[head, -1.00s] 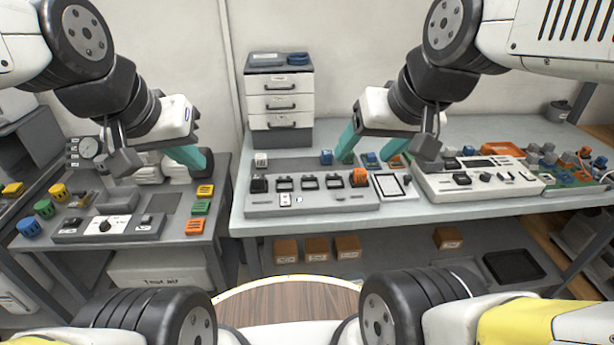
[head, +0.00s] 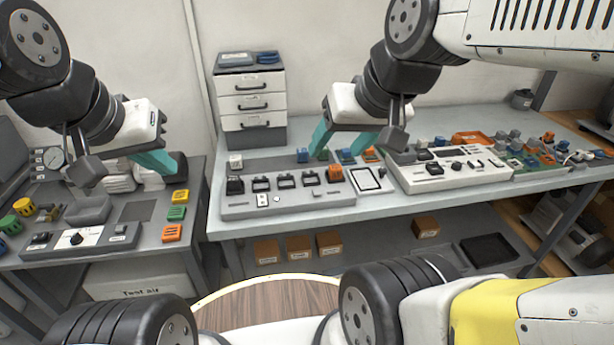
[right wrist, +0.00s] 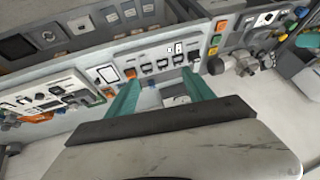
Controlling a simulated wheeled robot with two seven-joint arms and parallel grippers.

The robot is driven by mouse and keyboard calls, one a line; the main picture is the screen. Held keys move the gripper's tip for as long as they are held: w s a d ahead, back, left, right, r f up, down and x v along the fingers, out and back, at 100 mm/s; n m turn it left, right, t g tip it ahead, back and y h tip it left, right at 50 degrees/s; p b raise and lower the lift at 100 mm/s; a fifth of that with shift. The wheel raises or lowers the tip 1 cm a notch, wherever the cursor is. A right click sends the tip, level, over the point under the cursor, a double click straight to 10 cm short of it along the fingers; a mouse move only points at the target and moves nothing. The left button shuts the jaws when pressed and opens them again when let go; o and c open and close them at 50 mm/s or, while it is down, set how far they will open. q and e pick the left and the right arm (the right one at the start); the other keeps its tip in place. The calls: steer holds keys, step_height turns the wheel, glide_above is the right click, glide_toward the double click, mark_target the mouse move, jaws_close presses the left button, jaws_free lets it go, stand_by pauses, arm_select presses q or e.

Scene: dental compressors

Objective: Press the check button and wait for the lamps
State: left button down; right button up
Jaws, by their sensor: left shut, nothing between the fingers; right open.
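A long grey panel (head: 290,206) with a row of black-framed slots lies on the middle bench. A small white plate with black marks (head: 262,200) sits near its front edge; I cannot tell whether it is the check button. A white console (head: 455,177) with a dark display and several small controls stands to the right. I cannot make out any lit lamp. My right gripper (head: 340,148) is open and empty above the panel's back right part; it also shows in the right wrist view (right wrist: 160,95). My left gripper (head: 170,162) is shut and empty above the left bench.
The left bench holds a grey control box (head: 75,240), a gauge (head: 48,158), and yellow, green and orange blocks. A drawer unit (head: 250,100) stands behind the panel. An orange tray (head: 472,138) and several small parts lie at the right. Brown boxes (head: 300,248) sit below.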

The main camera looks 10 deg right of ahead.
jaws_close()
stand_by(1.5)
